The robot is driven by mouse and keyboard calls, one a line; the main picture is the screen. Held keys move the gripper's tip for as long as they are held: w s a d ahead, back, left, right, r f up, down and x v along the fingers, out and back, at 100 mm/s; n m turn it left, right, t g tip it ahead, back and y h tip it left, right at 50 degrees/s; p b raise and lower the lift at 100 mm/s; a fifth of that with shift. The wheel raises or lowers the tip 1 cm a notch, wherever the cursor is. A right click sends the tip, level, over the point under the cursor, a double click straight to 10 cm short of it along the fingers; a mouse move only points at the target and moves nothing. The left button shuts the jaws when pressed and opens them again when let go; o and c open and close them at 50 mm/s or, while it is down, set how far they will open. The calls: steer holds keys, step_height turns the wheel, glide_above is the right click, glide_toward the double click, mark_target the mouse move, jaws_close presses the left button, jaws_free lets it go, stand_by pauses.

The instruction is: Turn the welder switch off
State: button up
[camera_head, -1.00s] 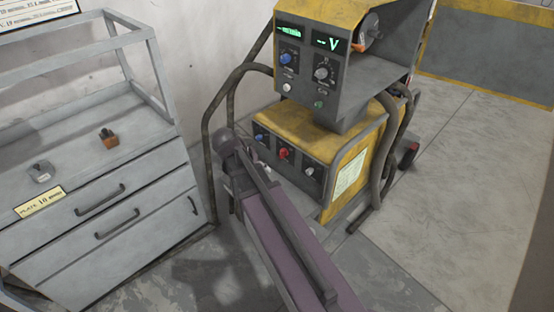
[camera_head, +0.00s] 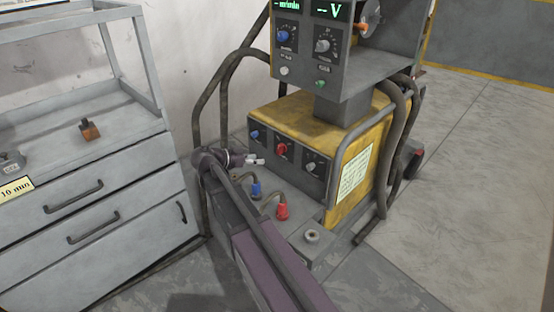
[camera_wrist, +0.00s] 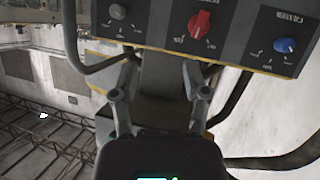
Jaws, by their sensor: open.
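The welder (camera_head: 365,135) is a yellow and grey machine. Its lower front panel carries a red rotary switch (camera_head: 281,149) between a blue knob (camera_head: 254,134) and a grey knob (camera_head: 311,166). In the wrist view, which is upside down, the red switch (camera_wrist: 199,24) shows near the top, apart from my fingers. My gripper (camera_head: 254,160) is in front of the lower panel, a little below and left of the red switch. In the wrist view my gripper (camera_wrist: 158,85) has its two fingers spread with nothing between them. The small label lettering is unreadable.
An upper unit with green displays (camera_head: 328,10) overhangs the lower panel. Blue (camera_head: 256,190) and red (camera_head: 282,211) cable plugs stand below the panel. Thick hoses (camera_head: 398,150) flank the welder. A grey drawer cabinet (camera_head: 110,195) stands left. The floor at right is clear.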

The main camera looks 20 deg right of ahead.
mark_target(281, 149)
steer(key=w+a+f+m+t+h+b, duration=0.1)
steer(key=w+f+m+h+b, duration=0.2)
steer(key=w+b, duration=0.3)
steer(key=f+h+b, duration=0.1)
steer(key=b, duration=0.3)
steer(key=shift+a, duration=0.3)
steer(key=w+d, duration=0.2)
steer(key=d, duration=1.1)
steer(key=shift+d, duration=0.35)
